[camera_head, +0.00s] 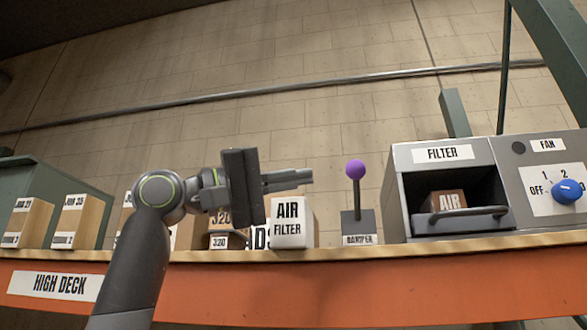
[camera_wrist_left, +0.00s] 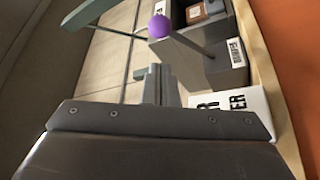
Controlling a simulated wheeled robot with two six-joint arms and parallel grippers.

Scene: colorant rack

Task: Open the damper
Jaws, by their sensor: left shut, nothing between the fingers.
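The damper is a grey box (camera_head: 358,224) labelled DAMPER with an upright dark lever topped by a purple ball (camera_head: 355,169). It stands on the shelf between the white air filter box and the filter unit. In the left wrist view the purple ball (camera_wrist_left: 159,24) shows above the fingertips, with its lever running down to the grey base (camera_wrist_left: 226,68). My left gripper (camera_head: 311,176) is shut and empty, pointing right, a short way left of the lever and apart from it. Its fingers also show in the left wrist view (camera_wrist_left: 158,70). My right gripper is not in view.
A white AIR FILTER box (camera_head: 290,230) stands below my left gripper. Right of the damper is the grey filter unit (camera_head: 442,153) with a handle, a box inside, and a blue fan knob (camera_head: 567,191). Several cardboard boxes (camera_head: 78,222) stand at left. An orange beam (camera_head: 300,290) fronts the shelf.

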